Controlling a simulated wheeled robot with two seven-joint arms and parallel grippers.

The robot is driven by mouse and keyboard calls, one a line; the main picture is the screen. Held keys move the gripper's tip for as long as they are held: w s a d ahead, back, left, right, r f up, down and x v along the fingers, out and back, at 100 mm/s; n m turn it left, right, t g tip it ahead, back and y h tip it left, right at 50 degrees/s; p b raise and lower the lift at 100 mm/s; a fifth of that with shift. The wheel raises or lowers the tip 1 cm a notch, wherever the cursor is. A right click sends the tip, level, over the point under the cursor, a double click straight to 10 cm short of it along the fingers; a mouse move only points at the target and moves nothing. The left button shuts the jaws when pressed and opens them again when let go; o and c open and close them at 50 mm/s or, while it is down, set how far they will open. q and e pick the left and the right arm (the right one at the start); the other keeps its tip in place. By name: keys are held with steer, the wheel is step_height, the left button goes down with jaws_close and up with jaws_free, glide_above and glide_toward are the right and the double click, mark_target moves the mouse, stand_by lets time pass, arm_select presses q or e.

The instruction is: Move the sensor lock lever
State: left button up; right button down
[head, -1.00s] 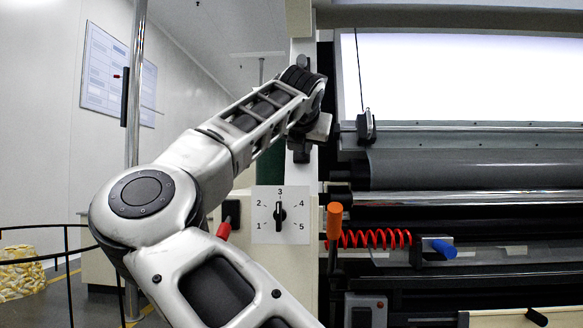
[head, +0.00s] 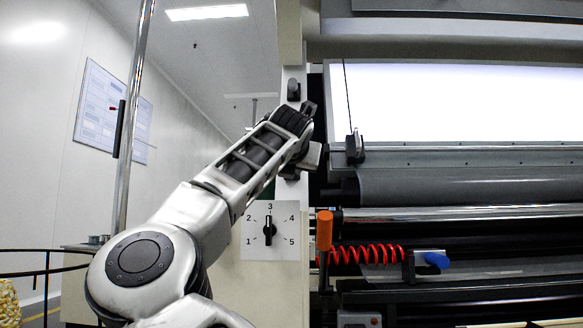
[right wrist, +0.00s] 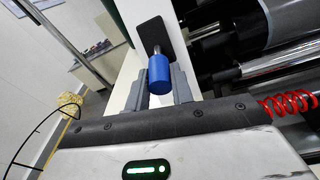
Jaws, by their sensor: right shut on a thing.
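In the right wrist view, the lever shows as a blue cylindrical knob (right wrist: 159,75) on a thin stem, standing out from a dark plate (right wrist: 154,34) on a pale post. My right gripper (right wrist: 163,88) has one grey finger on each side of the knob and is shut on it. In the head view, my right arm rises from the bottom left and its hand end (head: 303,158) is at the pale post (head: 291,195). The knob is hidden there behind the hand. My left gripper is in no view.
A numbered dial (head: 269,230) sits below the hand. To its right are an orange handle (head: 324,231), a red coiled hose (head: 365,254) and a blue-tipped handle (head: 433,261). Dark rollers (head: 450,188) and a bright panel (head: 460,100) fill the right. A metal pole (head: 132,130) stands left.

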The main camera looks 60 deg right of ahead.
steer(key=c, duration=1.2)
jaws_free()
steer(key=v, duration=1.6)
steer(key=shift+p, duration=0.3)
